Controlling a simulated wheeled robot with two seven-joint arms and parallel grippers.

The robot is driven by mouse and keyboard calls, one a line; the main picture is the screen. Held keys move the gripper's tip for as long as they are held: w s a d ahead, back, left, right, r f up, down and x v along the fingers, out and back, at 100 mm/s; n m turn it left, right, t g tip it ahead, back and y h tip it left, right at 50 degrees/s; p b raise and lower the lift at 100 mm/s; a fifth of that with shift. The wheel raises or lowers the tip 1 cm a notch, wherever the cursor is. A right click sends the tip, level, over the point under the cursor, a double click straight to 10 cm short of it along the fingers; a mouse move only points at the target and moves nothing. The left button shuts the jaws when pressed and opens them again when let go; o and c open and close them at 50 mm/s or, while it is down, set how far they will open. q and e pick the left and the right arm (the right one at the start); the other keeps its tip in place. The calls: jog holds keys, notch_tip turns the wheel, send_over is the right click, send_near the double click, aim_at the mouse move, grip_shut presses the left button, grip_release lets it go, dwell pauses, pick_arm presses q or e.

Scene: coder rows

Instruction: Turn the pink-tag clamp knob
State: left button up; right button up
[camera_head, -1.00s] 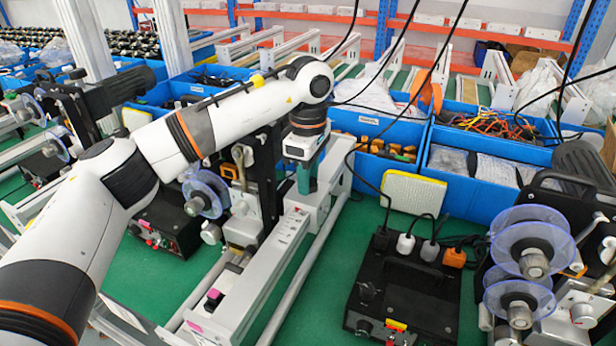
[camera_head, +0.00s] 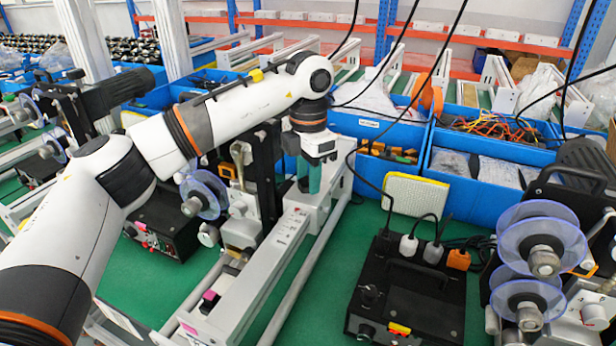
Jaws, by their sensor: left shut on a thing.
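A long white clamp rail (camera_head: 262,262) runs from the near left toward the middle of the picture. A pink tag (camera_head: 189,329) is on its near end, and a small black part with a pink top (camera_head: 209,299) sits a little farther along. My left gripper (camera_head: 309,190) points down at the far end of this rail. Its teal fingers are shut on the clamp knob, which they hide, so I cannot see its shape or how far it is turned. My right gripper is not in view.
A black box with plugs (camera_head: 407,300) stands right of the rail, and a machine with clear discs (camera_head: 540,250) stands farther right. Blue bins (camera_head: 480,196) line the back. A black cable hangs close to my left gripper. Green table is bare between rail and black box.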

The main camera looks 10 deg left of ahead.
pick_arm(q)
jog(key=n+b, duration=0.1)
jog(key=n, duration=0.5)
jog(key=shift+w+r, duration=0.1)
jog(key=shift+r, duration=0.05)
dwell(0.4)
jog(key=o, duration=1)
jog(key=shift+r, duration=0.45)
notch_tip(320, 180, up, 11)
jog(key=shift+r+b, duration=0.1)
jog(key=shift+b, duration=0.3)
